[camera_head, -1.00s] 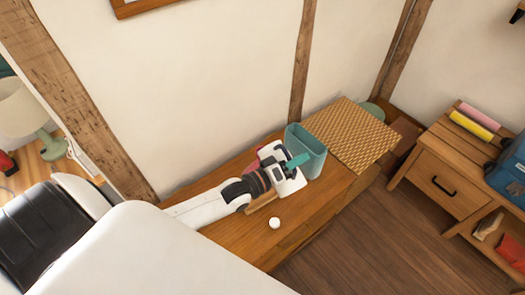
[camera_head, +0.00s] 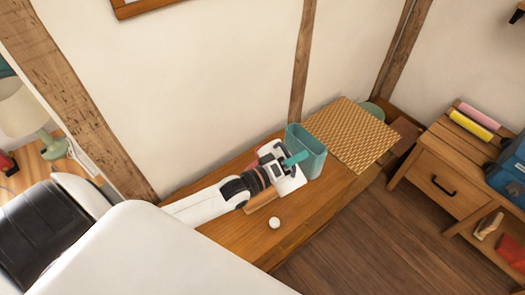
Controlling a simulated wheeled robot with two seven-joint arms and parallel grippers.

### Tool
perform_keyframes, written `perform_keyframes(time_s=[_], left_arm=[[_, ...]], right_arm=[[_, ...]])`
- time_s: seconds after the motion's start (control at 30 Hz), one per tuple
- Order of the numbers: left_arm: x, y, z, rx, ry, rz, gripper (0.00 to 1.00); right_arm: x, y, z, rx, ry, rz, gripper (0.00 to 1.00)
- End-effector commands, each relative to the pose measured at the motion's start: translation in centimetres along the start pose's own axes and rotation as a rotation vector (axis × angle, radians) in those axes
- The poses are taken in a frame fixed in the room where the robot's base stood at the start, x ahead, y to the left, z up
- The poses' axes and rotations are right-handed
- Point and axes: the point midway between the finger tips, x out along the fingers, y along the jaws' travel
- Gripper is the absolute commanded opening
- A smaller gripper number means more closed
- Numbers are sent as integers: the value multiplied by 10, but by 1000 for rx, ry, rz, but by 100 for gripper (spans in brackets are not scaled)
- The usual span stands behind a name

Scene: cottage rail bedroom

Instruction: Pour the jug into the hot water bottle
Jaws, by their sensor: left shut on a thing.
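The teal jug (camera_head: 316,162) looks like an open-topped, box-like vessel and stands upright on the wooden bench top (camera_head: 318,204) against the wall. My left gripper (camera_head: 294,160) is at its near left side, shut on a teal bar that looks like the jug's handle. The white gripper body hides part of the jug's side. I cannot see what is inside the jug. A small patch of pink or red shows behind my gripper; I cannot tell whether it is the hot water bottle. My right gripper is not in view.
A woven mat (camera_head: 350,134) lies right of the jug. A small white ball (camera_head: 274,222) and a wooden block (camera_head: 262,201) lie near my left wrist. A wooden drawer cabinet (camera_head: 446,180) stands at the right, with open floor before it.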

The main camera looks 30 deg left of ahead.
Motion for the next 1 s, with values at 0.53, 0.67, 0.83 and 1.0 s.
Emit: perform_keyframes(time_s=[0.53, 0.67, 0.83, 1.0], left_arm=[[0, -3, 5, -25, -2, -4, 0], [0, -4, 6, -32, -2, -4, 0], [0, -4, 7, -40, -1, -4, 0], [0, -5, 9, -49, -1, -4, 0]], right_arm=[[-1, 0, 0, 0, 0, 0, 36], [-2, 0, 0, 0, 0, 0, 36], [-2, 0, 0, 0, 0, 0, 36], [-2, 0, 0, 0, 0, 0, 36]])
